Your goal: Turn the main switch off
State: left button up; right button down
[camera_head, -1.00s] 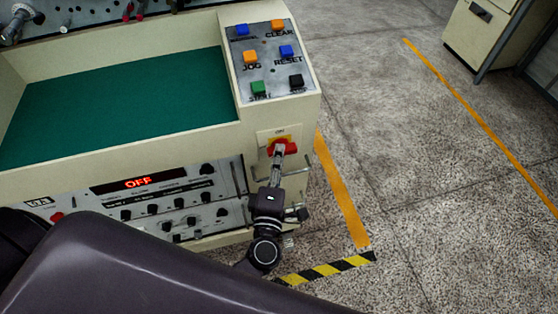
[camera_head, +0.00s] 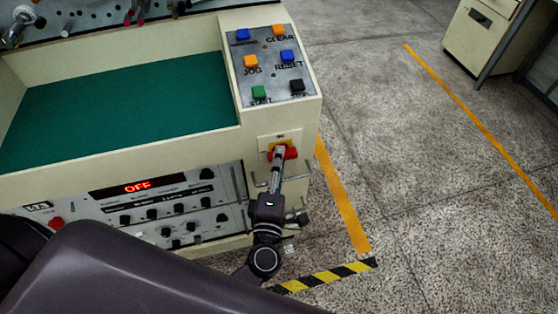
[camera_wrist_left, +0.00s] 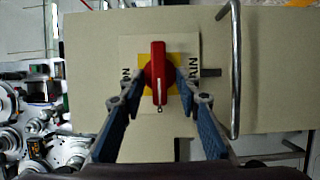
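The main switch is a red handle (camera_wrist_left: 158,72) on a yellow square and a pale plate, with lettering partly covered by my fingers. In the left wrist view the handle stands upright in the picture. In the head view the red switch (camera_head: 290,153) sits on the machine's front corner, below the button panel. My left gripper (camera_head: 279,154) reaches up to it and covers part of it. In the wrist view its two blue fingers (camera_wrist_left: 160,84) are apart on either side of the handle, with gaps visible. My right gripper is not in view.
A display (camera_head: 138,186) on the machine front reads OFF in red. The button panel (camera_head: 270,65) is above the switch. A bent metal bar (camera_wrist_left: 235,70) stands close right of the switch in the wrist view. The floor right of the machine is clear up to a cabinet (camera_head: 480,35).

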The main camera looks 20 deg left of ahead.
pick_arm(q)
jog(key=v, duration=1.2)
jog(key=s+d+f+m+g+h, duration=0.15)
jog(key=f+m, duration=0.35)
jog(key=f, duration=0.5)
jog(key=s+d+f+m+g+h, duration=0.1)
jog(key=s+f+m+g+h, duration=0.3)
jog(key=f, duration=0.6)
jog(key=d+f+m+g+h, duration=0.1)
jog(key=f+m, duration=0.5)
jog(key=f, duration=0.4)
jog(key=s+a+f+m+g+y, duration=0.1)
jog(key=s+a+f+m+g, duration=0.3)
jog(key=s+f, duration=0.6)
jog(key=s+a+f+m+g+y, duration=0.1)
jog(key=s+a+f+m+g, duration=0.2)
jog(key=s, duration=1.1)
jog(key=a+f+g, duration=0.3)
jog(key=a+f, duration=0.3)
jog(key=f, duration=0.1)
jog(key=shift+s+a+f+m+y, duration=0.2)
jog(key=shift+s+a+m+y, duration=0.1)
jog(key=shift+m+y, duration=0.1)
